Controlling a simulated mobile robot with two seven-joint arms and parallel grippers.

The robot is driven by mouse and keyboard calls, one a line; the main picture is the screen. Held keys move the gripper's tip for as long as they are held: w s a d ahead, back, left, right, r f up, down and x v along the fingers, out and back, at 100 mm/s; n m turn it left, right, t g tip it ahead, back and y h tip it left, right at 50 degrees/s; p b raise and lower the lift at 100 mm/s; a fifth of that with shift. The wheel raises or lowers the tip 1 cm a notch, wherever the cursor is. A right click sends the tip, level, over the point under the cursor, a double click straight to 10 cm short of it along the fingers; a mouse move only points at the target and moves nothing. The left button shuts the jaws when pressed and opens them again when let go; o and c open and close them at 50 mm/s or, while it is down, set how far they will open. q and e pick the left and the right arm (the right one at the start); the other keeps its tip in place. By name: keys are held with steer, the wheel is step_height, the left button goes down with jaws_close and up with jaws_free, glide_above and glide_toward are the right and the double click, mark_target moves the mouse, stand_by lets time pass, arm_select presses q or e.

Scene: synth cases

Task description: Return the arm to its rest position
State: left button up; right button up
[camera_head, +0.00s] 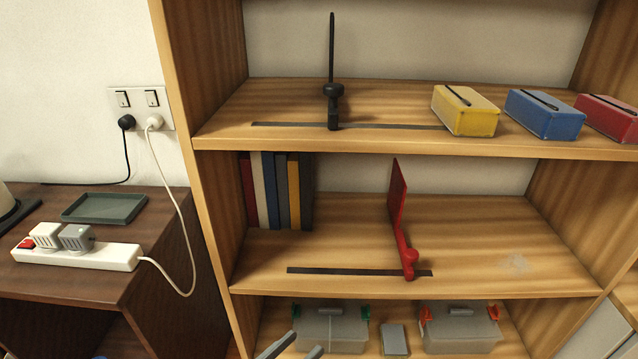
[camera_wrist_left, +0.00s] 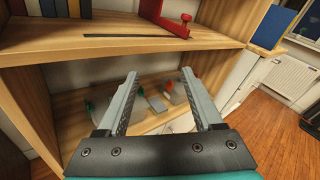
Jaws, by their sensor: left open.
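My left gripper (camera_head: 306,343) shows at the bottom edge of the head view, in front of the lowest visible shelf (camera_head: 262,325). Only its pale grey fingertips show there. In the left wrist view the left gripper (camera_wrist_left: 159,73) is open, its two fingers wide apart. Nothing is held between them; the lower shelf (camera_wrist_left: 65,103) and its items show beyond the fingers. The rest of the left arm is out of the head view. My right gripper is in neither view.
Clear boxes with green (camera_head: 331,330) and red clips (camera_head: 460,331) stand on the lowest shelf, a grey block (camera_head: 394,340) between them. Above are a red divider (camera_head: 397,205), books (camera_head: 270,190), and yellow (camera_head: 466,112), blue (camera_head: 544,116) and red boxes (camera_head: 609,118). A power strip (camera_head: 75,253) lies left.

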arm_select(q)
steer(key=s+a+f+n+g+y, duration=0.1)
steer(key=s+a+f+n+y, duration=0.2)
steer(key=f+n, duration=0.45)
steer(key=s+a+f+n+g+y, duration=0.1)
steer(key=a+f+n+y, duration=0.25)
steer(key=f+n, duration=0.35)
steer(key=s+a+f+n+g+y, duration=0.2)
steer(key=a+f+n, duration=0.35)
steer(key=f, duration=0.35)
steer(key=s+a+f+n+g, duration=0.1)
steer(key=s+f+n+g, duration=0.1)
steer(key=s+f+n, duration=0.2)
steer(key=s+f+n+g+y, duration=0.1)
steer(key=s+f+n+g, duration=0.2)
steer(key=s+f+n, duration=0.2)
steer(key=s+a+f+n+g+y, duration=0.1)
steer(key=s+f+n, duration=0.3)
steer(key=s+n, duration=0.5)
steer(key=shift+s+a+f+g, duration=0.35)
steer(key=shift+s+g, duration=0.55)
steer(key=shift+s, duration=2.7)
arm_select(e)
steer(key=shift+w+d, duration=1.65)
arm_select(q)
steer(key=shift+y, duration=0.25)
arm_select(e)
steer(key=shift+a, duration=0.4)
